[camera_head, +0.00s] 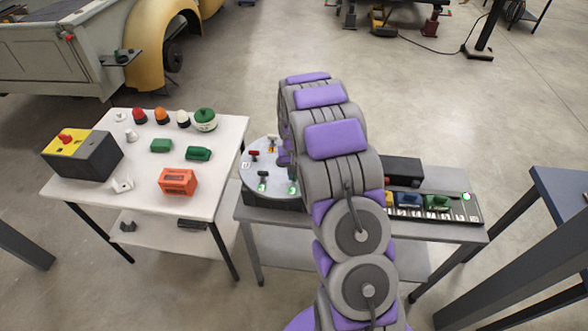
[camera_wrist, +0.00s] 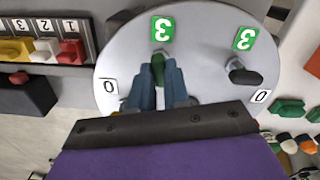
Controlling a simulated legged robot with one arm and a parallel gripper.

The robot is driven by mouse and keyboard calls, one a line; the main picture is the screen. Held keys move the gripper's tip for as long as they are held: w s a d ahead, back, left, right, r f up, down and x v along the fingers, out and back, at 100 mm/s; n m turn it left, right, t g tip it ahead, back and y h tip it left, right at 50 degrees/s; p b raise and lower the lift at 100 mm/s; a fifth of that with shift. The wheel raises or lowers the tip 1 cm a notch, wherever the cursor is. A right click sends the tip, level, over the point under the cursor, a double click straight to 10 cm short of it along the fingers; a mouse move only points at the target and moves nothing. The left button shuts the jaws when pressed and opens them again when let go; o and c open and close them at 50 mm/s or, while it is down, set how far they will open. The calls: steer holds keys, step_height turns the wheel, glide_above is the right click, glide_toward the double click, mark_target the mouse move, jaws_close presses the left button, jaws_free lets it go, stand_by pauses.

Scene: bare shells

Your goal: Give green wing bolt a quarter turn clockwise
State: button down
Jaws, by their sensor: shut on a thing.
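In the wrist view, the green wing bolt (camera_wrist: 158,68) stands on a round light-grey plate (camera_wrist: 205,75). My gripper (camera_wrist: 160,78) is shut on it, with a blue-grey finger on either side. The fingers hide its lower part.
A red bolt (camera_head: 254,154) is on the plate's far side. A switch strip (camera_head: 430,207) lies right of my arm.

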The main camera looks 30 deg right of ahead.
steer(key=shift+w+r+m+p, duration=0.1)
steer(key=shift+m+p, duration=0.15)
steer(key=shift+m, duration=0.5)
steer(key=shift+w+r+m+p, duration=0.1)
steer(key=shift+m+p, duration=0.15)
steer(key=shift+m, duration=0.5)
steer(key=c, duration=1.3)
jaws_free()
steer(key=shift+f, duration=0.15)
steer(key=shift+o, duration=1)
step_height(320, 180, up, 17)
steer(key=p, duration=0.1)
steer(key=shift+d, duration=0.1)
steer(key=shift+s, duration=0.1)
